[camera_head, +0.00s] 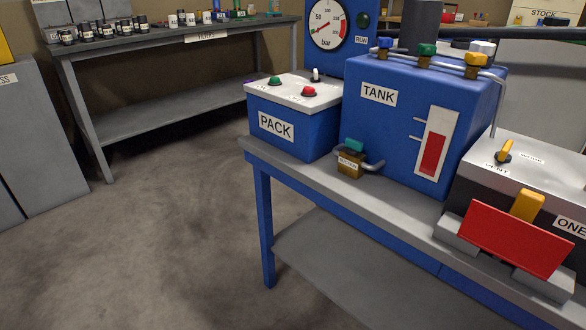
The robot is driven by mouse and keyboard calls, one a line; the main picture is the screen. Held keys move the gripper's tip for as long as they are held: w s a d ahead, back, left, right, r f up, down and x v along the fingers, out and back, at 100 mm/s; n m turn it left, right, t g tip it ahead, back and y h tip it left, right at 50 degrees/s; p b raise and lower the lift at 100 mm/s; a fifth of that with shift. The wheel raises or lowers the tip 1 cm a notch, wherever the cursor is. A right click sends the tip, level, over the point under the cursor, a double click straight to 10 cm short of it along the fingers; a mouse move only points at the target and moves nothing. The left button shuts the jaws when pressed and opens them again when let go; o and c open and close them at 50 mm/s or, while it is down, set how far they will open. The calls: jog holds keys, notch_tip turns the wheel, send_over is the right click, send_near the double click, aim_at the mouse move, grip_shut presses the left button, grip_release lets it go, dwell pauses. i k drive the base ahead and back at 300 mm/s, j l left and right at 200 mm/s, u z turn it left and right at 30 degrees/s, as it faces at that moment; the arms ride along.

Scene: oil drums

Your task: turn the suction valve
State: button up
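The suction valve (351,165) is a small brown block with a teal handle (354,145) on top. It sits near the front edge of the blue-legged bench, at the lower left of the blue tank (400,130). A small white label on its front is too small to read surely. A grey pipe (373,166) curves out from its right side toward the tank. The handle lies roughly level across the top of the block. My gripper is not in view.
The blue pack box (297,132) with green and red buttons stands left of the valve. A dark box with a vent lever (504,151) and a red plate (515,240) stand at the right. A pressure gauge (327,23) is behind. Floor in front is clear.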

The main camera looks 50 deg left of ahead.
aim_at(354, 146)
jog(key=k+l+u, duration=0.1)
jog(key=u, duration=1.45)
